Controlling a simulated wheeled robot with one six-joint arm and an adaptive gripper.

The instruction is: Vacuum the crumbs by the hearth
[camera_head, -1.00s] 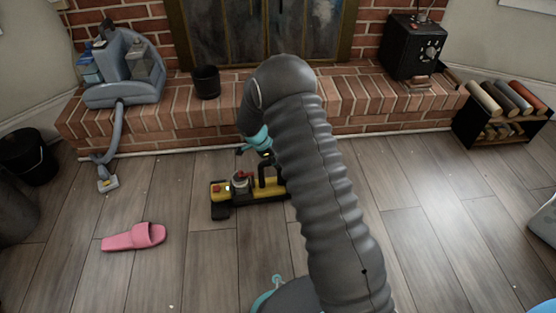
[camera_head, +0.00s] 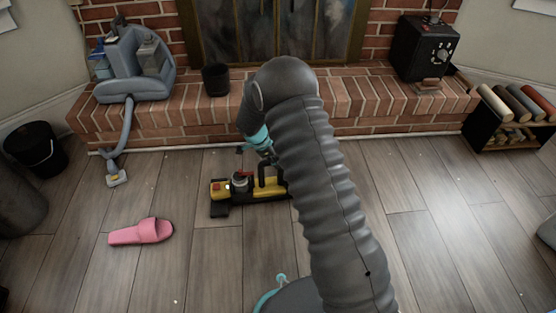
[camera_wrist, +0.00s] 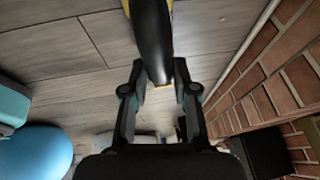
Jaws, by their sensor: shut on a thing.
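A yellow and black hand vacuum (camera_head: 238,190) with a red part and a grey round part is low over or on the floor in front of the brick hearth (camera_head: 180,118). I cannot tell whether it touches the floor. My gripper (camera_head: 264,155) is at its handle, partly hidden by my arm. In the wrist view my gripper (camera_wrist: 160,78) has its two fingers on either side of the black handle (camera_wrist: 151,35), shut on it. Small pale specks, perhaps crumbs, dot the floor, such as one speck (camera_head: 175,302) near the front.
A pink slipper (camera_head: 141,232) lies left on the floor. A grey-blue cleaning machine (camera_head: 135,85) sits on the hearth, its hose (camera_head: 124,130) reaching the floor. A black bucket (camera_head: 36,150) stands far left, a log rack (camera_head: 485,132) at right. The floor at right is mostly clear.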

